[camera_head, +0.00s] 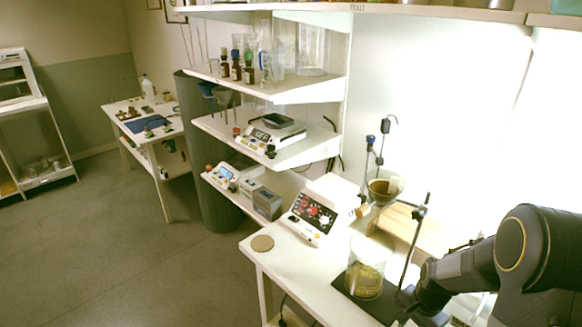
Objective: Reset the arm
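My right arm (500,262) is dark grey and comes in from the right edge, low in the picture. It bends down toward the bench beside the glass beaker (366,278) with yellowish contents. The end of this arm, around my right gripper (420,306), is dark and cluttered at the bottom edge. Its fingers are not clear, so I cannot tell whether it is open or holds anything. My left arm and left gripper are not in view.
A metal stand rod (414,240) and a funnel (384,188) stand close to my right arm. A white device with a dark panel (314,212) and a round cork mat (262,243) are on the bench. Shelves with small brown bottles (236,70) are behind. The floor at left is clear.

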